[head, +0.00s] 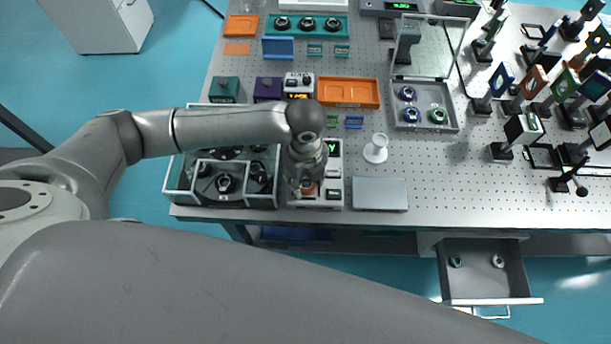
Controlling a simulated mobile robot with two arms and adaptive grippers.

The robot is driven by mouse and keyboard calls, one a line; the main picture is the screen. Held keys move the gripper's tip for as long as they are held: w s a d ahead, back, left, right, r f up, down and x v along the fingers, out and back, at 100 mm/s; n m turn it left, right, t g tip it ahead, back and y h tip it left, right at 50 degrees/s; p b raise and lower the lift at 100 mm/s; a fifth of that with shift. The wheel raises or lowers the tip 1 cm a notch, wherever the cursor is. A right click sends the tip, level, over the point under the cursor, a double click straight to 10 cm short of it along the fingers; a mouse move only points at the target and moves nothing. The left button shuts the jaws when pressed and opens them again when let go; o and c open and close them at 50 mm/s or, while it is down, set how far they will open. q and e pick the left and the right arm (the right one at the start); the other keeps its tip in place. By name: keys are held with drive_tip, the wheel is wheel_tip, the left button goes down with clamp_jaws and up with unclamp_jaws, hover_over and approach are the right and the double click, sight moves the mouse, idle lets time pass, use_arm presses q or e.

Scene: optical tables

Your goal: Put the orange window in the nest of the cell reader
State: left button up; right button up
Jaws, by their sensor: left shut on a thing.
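The cell reader (335,172) is a pale box with a lit green display, standing near the front edge of the table. My left gripper (308,184) points down over the left part of the reader and hides much of it. It is shut on a small orange piece, the orange window (310,188), which shows only in part at the fingertips. The nest is largely hidden by the gripper, and I cannot tell whether the window touches it. My right gripper is out of view.
A clear-walled box (177,178) with round mounts stands left of the reader. A closed grey case (380,194) and a white stand (375,150) are to its right. An orange tray (349,92) lies behind. An open drawer (480,285) juts out below the table.

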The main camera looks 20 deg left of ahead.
sight(306, 182)
use_arm(q)
drive_tip(key=shift+f, duration=0.1)
drive_tip(key=o, duration=0.9)
drive_tip(key=shift+o, duration=0.6)
drive_tip(key=shift+w+r, duration=0.1)
drive_tip(key=shift+r, duration=0.4)
wheel_tip(306, 182, up, 11)
drive_tip(key=b, duration=0.2)
drive_tip(key=shift+r, duration=0.15)
